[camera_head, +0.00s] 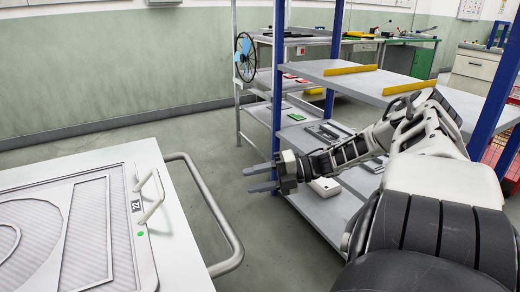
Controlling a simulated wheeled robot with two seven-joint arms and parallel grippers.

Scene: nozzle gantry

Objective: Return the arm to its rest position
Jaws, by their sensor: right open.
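My right arm (425,145) comes in from the lower right and reaches toward the middle of the view. Its gripper (262,179) is open and empty, with two grey fingers pointing left over the bare floor. The gripper is in front of the shelf rack and to the right of the white cart, apart from both as far as I can see. My left arm and gripper are not in view.
A white cart (190,272) with a bent metal handle (228,235) and a framed panel stands at lower left. A shelf rack with blue posts (333,62) and grey shelves (362,82) stands behind my arm. Grey floor (215,155) lies free between them.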

